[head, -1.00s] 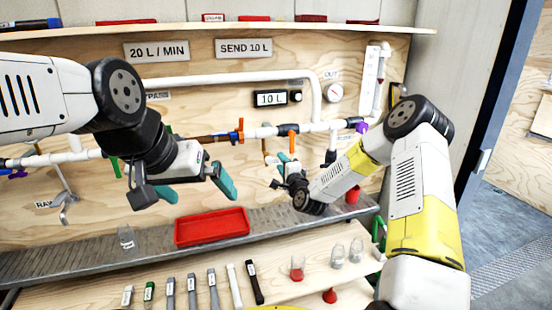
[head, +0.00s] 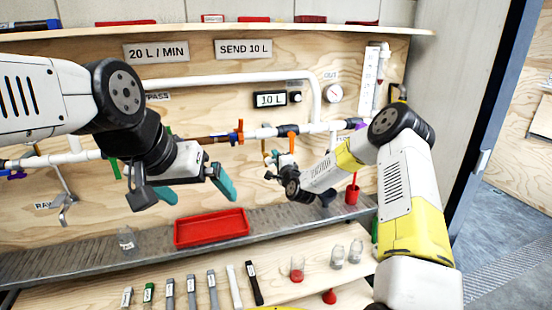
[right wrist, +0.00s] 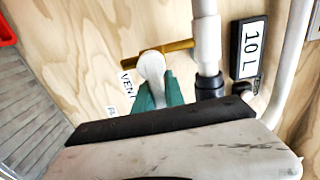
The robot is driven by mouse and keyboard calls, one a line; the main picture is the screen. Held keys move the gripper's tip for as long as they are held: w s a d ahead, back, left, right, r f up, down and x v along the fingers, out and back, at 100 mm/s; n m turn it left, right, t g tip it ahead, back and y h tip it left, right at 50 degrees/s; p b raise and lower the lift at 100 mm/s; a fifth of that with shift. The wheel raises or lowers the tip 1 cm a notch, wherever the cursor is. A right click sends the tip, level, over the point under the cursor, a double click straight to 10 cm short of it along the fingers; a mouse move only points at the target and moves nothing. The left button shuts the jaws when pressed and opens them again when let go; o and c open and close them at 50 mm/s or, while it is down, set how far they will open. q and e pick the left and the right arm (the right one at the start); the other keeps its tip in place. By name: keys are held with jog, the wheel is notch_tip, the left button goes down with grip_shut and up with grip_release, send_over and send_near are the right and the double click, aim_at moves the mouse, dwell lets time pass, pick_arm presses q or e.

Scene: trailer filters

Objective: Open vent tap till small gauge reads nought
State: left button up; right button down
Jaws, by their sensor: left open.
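The vent tap shows in the right wrist view as a white rounded handle (right wrist: 151,66) on a brass-coloured pipe (right wrist: 178,48), beside a VENT label (right wrist: 126,86). My right gripper (right wrist: 160,94) has its teal fingers on both sides of this handle, with the white part filling the narrow gap. In the head view my right gripper (head: 277,160) is at the board below the pipe, and it largely hides the tap. The small round gauge (head: 334,92) is under the OUT label; its needle is too small to read. My left gripper (head: 196,190) is open and empty, in front of the board.
White pipes (head: 225,80) cross the board. A red tray (head: 212,242) stands on the grey ledge (head: 70,260). Several tools and glass jars (head: 337,256) are on the lower shelf.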

aim_at(268, 155)
dwell(0.3)
jog(key=shift+s+a+r+n, duration=0.15)
jog(key=shift+a+r+n, duration=0.35)
jog(key=shift+n, duration=2.15)
jog(key=shift+s+a+r+n, duration=0.2)
jog(key=shift+a+r+n, duration=0.35)
jog(key=shift+n, duration=2.05)
jog(key=shift+s+a+r+n, duration=0.15)
jog(key=shift+a+r+n, duration=0.35)
jog(key=shift+n, duration=2.15)
jog(key=shift+d+r, duration=0.15)
jog(key=c, duration=1.4)
grip_release()
